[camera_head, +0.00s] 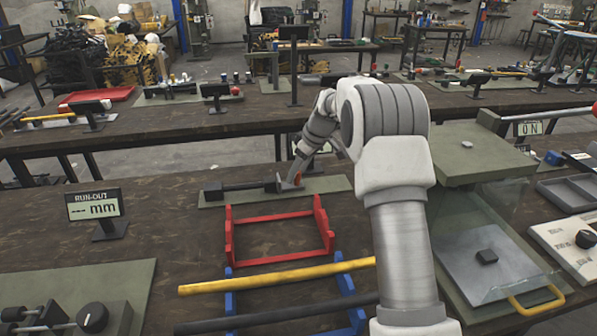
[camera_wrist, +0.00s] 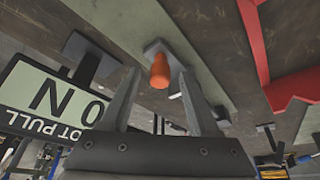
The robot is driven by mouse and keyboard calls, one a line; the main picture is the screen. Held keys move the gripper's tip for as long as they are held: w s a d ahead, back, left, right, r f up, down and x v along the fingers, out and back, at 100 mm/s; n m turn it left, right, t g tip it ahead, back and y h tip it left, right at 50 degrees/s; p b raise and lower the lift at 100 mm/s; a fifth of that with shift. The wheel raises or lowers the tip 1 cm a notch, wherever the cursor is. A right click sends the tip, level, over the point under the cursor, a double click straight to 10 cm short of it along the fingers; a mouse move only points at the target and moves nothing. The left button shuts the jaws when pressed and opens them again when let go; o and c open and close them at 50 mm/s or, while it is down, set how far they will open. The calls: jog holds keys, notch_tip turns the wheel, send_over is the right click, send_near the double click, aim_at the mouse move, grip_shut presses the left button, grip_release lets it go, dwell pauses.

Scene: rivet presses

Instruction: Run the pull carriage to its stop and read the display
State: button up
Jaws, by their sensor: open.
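A long green base plate (camera_head: 328,185) lies on the table in the head view, with a dark rail (camera_head: 245,185) along it. My gripper (camera_head: 293,180) reaches down at the rail's right end. In the wrist view a small orange upright knob (camera_wrist: 160,70) stands on a grey block on the plate. My open gripper (camera_wrist: 160,98) points at it, with the knob in the gap between the fingertips and visible space on both sides. The wrist view also shows a display (camera_wrist: 50,100), upside down, reading "OT PULL" and "0 N", partly cut off.
A red frame (camera_head: 280,262) and a yellow bar (camera_head: 275,276) on blue supports stand in front of the plate. A run-out display (camera_head: 93,205) showing dashes and "mm" stands left. A clear-sided press (camera_head: 480,170) stands right of my arm, with a display reading "0 N" (camera_head: 529,128) behind.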

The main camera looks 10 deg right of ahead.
grip_shut()
dwell(0.3)
